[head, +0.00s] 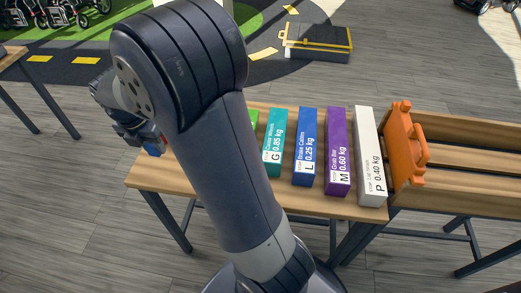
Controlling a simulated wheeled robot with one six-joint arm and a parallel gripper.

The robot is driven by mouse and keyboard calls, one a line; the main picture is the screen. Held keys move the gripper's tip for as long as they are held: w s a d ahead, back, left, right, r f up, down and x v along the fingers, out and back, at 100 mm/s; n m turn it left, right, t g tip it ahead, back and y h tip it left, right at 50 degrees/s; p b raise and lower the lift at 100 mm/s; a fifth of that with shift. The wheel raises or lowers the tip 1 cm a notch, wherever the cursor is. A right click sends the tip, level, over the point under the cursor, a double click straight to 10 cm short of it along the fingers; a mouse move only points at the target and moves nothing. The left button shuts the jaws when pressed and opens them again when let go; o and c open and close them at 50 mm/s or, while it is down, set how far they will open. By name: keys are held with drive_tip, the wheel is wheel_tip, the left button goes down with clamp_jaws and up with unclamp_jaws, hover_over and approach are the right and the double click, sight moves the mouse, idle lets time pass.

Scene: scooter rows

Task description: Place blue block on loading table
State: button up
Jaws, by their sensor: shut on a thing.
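My gripper (140,136) is at the left, over the left end of a wooden table (147,178), partly hidden by my own arm. It is shut on a small blue block (155,150), of which only a little shows below the fingers. I cannot tell whether the block touches the tabletop. A larger blue box (306,146), marked L, 0.25 kg, lies on the same table, apart from the gripper. No sign shows which table is the loading table.
Teal (274,145), purple (338,150) and white (370,155) boxes lie in a row, with a green one mostly behind my arm. An orange case (402,145) stands by a slatted rack (465,160) at right. Another table (12,57) is far left. A black-yellow platform (318,42) lies behind.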

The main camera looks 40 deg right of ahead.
sight(168, 173)
drive_tip(key=shift+f+n, duration=0.1)
drive_tip(key=shift+n, duration=0.2)
wheel_tip(168, 173, down, 10)
drive_tip(key=shift+r+b, duration=0.1)
drive_tip(key=shift+b, duration=0.95)
drive_tip(key=shift+f, duration=0.2)
drive_tip(key=o, duration=1)
drive_tip(key=shift+c, duration=0.2)
drive_tip(key=shift+r, duration=0.1)
drive_tip(key=r, duration=0.4)
drive_tip(key=a+r+p, duration=0.1)
drive_tip(key=r, duration=0.3)
drive_tip(key=s+r+p, duration=0.1)
drive_tip(key=r, duration=0.3)
drive_tip(key=shift+a, duration=0.2)
